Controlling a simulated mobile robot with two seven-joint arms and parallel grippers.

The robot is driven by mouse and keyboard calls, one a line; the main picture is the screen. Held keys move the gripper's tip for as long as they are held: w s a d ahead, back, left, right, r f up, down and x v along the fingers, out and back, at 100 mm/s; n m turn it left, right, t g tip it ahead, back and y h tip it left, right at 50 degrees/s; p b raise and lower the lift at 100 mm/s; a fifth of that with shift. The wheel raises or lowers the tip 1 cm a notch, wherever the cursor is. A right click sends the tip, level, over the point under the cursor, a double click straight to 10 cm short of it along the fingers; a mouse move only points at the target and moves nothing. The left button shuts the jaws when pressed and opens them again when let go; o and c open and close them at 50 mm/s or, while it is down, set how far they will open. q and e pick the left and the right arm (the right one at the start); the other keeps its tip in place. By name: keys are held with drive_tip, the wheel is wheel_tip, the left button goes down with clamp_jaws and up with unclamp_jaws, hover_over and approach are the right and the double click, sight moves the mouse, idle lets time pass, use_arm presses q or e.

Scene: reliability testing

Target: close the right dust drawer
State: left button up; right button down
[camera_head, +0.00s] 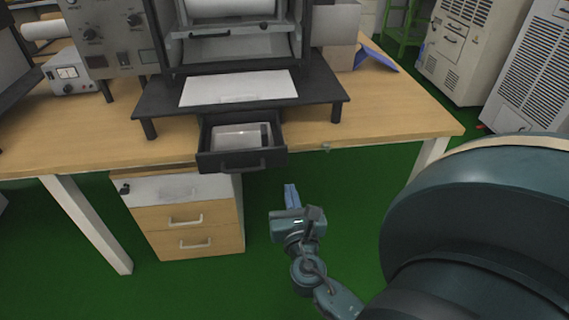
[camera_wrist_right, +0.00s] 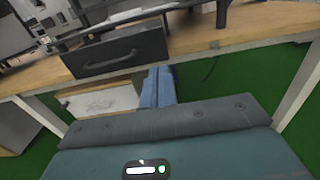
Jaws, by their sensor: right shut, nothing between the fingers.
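The dark dust drawer (camera_head: 242,161) hangs under the black stand at the table's front edge and is pulled out, with a light tray (camera_head: 238,137) inside. In the right wrist view its dark front (camera_wrist_right: 115,52) and handle show at the upper left. My right gripper (camera_head: 290,194) is shut and empty, in front of the table, below and to the right of the drawer. Its blue fingers (camera_wrist_right: 158,86) are together in the right wrist view, apart from the drawer in the head view. My left gripper is not in view.
A wooden table (camera_head: 400,110) carries the black stand (camera_head: 318,92) and a machine. A small cabinet (camera_head: 190,215) with several drawers stands below, left of my right gripper. White table legs (camera_head: 90,225) stand on the green floor. The floor around the gripper looks clear.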

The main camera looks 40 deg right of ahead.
sight(283, 157)
drive_tip(key=x, duration=0.9)
drive_tip(key=shift+w+d+p, duration=0.1)
drive_tip(key=shift+w+p, duration=0.2)
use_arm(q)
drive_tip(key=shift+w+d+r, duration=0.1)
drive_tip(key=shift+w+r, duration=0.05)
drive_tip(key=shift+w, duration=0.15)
use_arm(e)
drive_tip(key=shift+w+d, duration=0.1)
drive_tip(key=shift+w, duration=0.05)
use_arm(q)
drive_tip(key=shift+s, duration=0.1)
use_arm(e)
drive_tip(key=shift+w, duration=0.1)
